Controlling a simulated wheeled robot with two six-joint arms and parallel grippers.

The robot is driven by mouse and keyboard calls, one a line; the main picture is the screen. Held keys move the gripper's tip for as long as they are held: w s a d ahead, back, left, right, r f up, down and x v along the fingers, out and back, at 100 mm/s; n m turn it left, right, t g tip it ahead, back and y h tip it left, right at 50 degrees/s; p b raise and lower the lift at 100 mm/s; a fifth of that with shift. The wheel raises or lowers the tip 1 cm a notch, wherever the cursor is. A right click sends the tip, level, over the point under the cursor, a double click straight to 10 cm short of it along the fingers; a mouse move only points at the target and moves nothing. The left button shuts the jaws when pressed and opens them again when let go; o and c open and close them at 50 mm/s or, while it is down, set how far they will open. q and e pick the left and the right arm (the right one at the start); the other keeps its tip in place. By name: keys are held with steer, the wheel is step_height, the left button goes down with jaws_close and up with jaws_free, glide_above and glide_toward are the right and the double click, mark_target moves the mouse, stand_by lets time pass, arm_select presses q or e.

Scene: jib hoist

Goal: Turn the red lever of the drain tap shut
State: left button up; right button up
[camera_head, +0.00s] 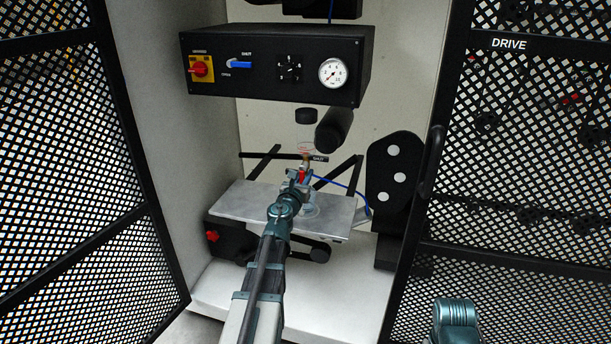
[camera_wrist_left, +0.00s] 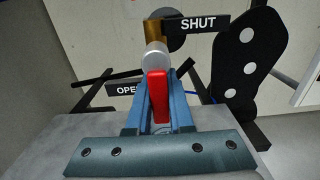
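The red lever (camera_wrist_left: 159,98) of the drain tap hangs down from a grey round hub (camera_wrist_left: 154,57) on a brass body (camera_wrist_left: 156,32) in the left wrist view. My left gripper (camera_wrist_left: 160,92) has one blue finger close along each side of the lever, with no clear gap, and looks shut on it. A SHUT label (camera_wrist_left: 198,25) is at the upper right of the tap. An OPEN label (camera_wrist_left: 125,88) is at the left, partly hidden by a finger. In the head view my left gripper (camera_head: 301,176) covers most of the tap, and a little red shows.
A pale plate (camera_head: 245,203) lies below the tap. A black control box (camera_head: 275,85) with a gauge (camera_head: 333,72) hangs above. A black plate with white discs (camera_head: 393,177) stands at the right. Mesh doors (camera_head: 70,150) (camera_head: 520,130) flank the opening.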

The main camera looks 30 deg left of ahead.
arm_select(q)
jaws_close()
steer(key=shift+w+d+r+n+p, duration=0.15)
steer(key=shift+d+r+n+p, duration=0.45)
steer(key=shift+n, duration=2.35)
steer(key=shift+w+d+r+n+p, duration=0.1)
steer(key=shift+d+r+n+p, duration=0.45)
steer(key=shift+n, duration=2.45)
steer(key=shift+w+d+r+n+p, duration=0.15)
steer(key=shift+d+r+n+p, duration=0.45)
steer(key=shift+n, duration=2.35)
steer(key=shift+a, duration=0.1)
